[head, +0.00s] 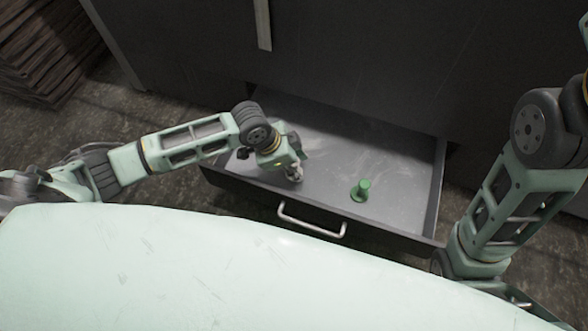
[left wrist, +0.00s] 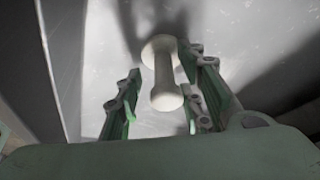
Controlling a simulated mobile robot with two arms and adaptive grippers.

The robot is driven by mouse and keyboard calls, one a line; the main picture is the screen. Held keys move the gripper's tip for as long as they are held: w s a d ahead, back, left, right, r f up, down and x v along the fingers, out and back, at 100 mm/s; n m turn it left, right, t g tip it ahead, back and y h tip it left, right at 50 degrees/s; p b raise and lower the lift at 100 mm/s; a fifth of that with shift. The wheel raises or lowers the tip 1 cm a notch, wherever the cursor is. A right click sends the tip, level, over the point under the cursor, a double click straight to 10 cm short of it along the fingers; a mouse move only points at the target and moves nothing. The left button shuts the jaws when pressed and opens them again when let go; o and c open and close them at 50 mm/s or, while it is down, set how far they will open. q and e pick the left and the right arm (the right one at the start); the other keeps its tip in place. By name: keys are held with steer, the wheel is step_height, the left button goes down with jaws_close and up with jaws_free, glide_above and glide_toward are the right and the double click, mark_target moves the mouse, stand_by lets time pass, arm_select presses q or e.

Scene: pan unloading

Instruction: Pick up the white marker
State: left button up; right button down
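The white marker (left wrist: 164,75) shows in the left wrist view as a pale peg with a round wide base and a rounded knob end. It is in the drawer (head: 408,190), on its grey floor. My left gripper (left wrist: 163,88) is open, with one finger on each side of the marker and a visible gap on the left side. In the head view my left gripper (head: 292,168) reaches down into the left part of the drawer and largely hides the marker. My right arm is at the right edge; its gripper does not show.
A green marker (head: 361,190) stands upright on the drawer floor to the right. The open drawer has raised walls and a metal front handle (head: 312,222). The dark cabinet (head: 360,60) rises behind it. The drawer's right part is otherwise clear.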

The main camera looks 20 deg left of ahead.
arm_select(q)
jaws_close()
steer(key=shift+r, duration=0.1)
stand_by(0.4)
